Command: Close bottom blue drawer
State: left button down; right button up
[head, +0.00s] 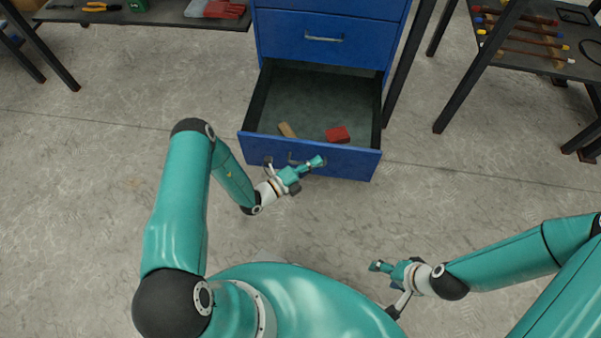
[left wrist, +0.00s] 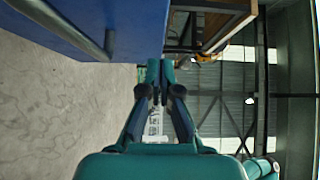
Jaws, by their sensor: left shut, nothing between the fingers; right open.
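The bottom blue drawer (head: 350,163) is pulled out of the blue cabinet (head: 328,20) in the head view. Inside it lie a red block (head: 338,134) and a small tan piece (head: 286,130). My left gripper (head: 318,161) is shut and empty, in front of the drawer front near its middle, partly covering the handle. In the left wrist view its fingertips (left wrist: 160,70) meet, and a blue panel with a bar handle (left wrist: 108,42) is at upper left. I cannot tell whether the gripper touches the drawer. My right gripper (head: 375,266) is open and empty above the floor, lower right of the drawer.
A dark workbench (head: 130,14) with tools stands at the upper left. A dark table (head: 540,45) with several coloured-end rods stands at the upper right, its legs near the cabinet. The concrete floor in front of the drawer is clear.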

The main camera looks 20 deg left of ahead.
aim_at(324, 147)
pick_arm(q)
jog(key=shift+w+a+b, duration=0.2)
jog(key=shift+w+a, duration=0.15)
jog(key=shift+w, duration=0.5)
jog(key=shift+w+a+b, duration=0.15)
jog(key=shift+w+a, duration=0.15)
jog(key=shift+w, duration=0.5)
pick_arm(e)
jog(key=shift+f, duration=0.6)
